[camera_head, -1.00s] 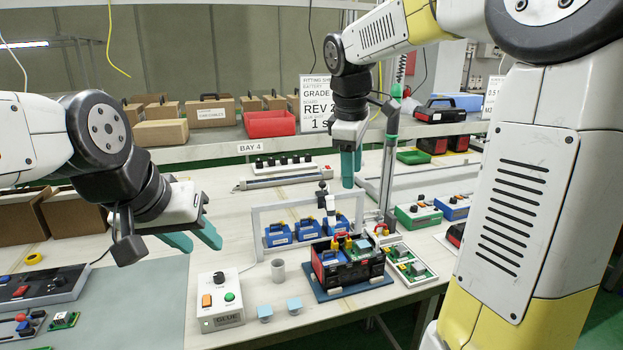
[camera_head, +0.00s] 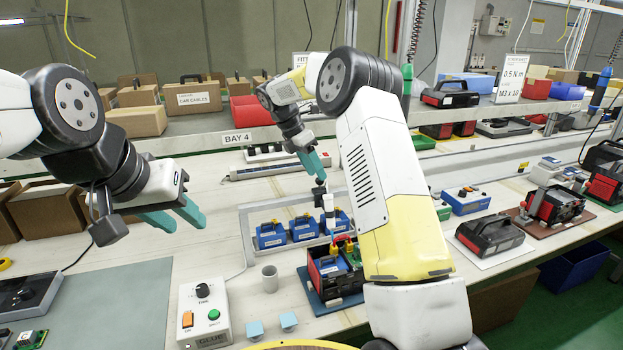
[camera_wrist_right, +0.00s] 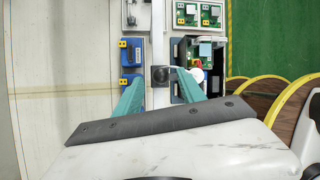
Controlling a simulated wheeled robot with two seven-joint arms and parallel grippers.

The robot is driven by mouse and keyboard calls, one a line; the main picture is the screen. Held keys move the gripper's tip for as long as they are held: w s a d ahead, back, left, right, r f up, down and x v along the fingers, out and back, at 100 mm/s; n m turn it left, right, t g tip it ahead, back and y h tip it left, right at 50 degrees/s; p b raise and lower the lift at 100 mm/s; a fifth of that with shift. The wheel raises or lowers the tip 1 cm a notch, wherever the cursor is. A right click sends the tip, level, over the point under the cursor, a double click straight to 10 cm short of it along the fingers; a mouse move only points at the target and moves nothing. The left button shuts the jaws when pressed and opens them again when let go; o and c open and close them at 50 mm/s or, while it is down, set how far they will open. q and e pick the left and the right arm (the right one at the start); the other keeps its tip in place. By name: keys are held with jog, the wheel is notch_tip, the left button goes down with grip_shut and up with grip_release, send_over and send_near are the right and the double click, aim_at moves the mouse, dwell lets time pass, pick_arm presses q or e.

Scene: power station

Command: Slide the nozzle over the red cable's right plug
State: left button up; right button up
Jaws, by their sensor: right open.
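The nozzle appears to be the upright white tube (camera_head: 328,204) hanging at the grey frame above the open battery box (camera_head: 322,272); a dark square cap (camera_wrist_right: 160,74) sits on the frame bar in the wrist view. My right gripper (camera_head: 319,177) is open and points down just above this cap. In the wrist view its teal fingers (camera_wrist_right: 160,78) stand on either side of the cap. My left gripper (camera_head: 187,226) is open and empty at the left.
Several blue batteries (camera_head: 271,234) stand under the frame. A grey cup (camera_head: 269,279), a glue control box (camera_head: 204,314) and two light blue blocks (camera_head: 288,322) are in front. A shelf (camera_head: 215,137) runs behind.

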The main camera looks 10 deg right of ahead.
jog(key=shift+x, duration=2.2)
jog(key=c, duration=0.9)
grip_shut()
jog(key=shift+s, duration=0.1)
